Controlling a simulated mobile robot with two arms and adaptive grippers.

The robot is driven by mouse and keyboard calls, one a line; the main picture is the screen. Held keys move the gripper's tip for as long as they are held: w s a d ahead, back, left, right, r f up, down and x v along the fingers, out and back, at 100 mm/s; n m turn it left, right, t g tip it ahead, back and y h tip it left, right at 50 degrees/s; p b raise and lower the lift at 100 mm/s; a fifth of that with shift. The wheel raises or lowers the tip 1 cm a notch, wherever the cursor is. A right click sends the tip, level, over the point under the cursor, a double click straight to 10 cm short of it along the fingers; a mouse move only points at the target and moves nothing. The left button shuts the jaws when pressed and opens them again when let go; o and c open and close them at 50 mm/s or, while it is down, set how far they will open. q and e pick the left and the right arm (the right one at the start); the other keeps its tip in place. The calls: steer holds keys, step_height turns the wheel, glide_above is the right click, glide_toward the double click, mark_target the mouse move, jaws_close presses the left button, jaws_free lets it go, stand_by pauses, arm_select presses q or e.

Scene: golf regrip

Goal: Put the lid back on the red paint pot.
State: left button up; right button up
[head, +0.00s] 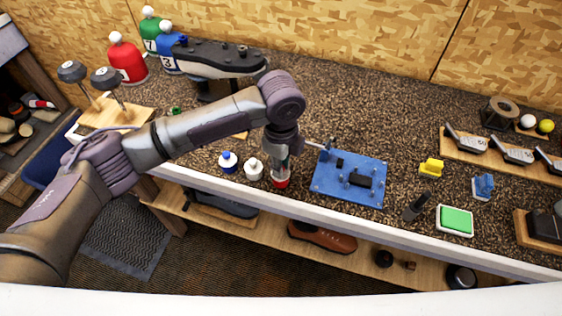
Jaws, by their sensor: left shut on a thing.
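The red paint pot (281,183) stands near the bench's front edge, at the right end of a short row of small pots. Only its lower part shows, red and white, below my left gripper (282,167). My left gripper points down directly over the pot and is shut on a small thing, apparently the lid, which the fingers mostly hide. I cannot tell whether the lid touches the pot's rim. My right gripper is not in view.
A blue fixture plate (330,192) lies close on the right. A green pad (455,220) and a yellow block (431,167) are farther right.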

arm_select(q)
steer(key=shift+f+p, duration=0.1)
steer(key=shift+p, duration=1.15)
stand_by(1.8)
steer(key=o, duration=1.3)
steer(key=shift+r+p, duration=3.5)
steer(key=shift+p, duration=0.25)
jaws_close()
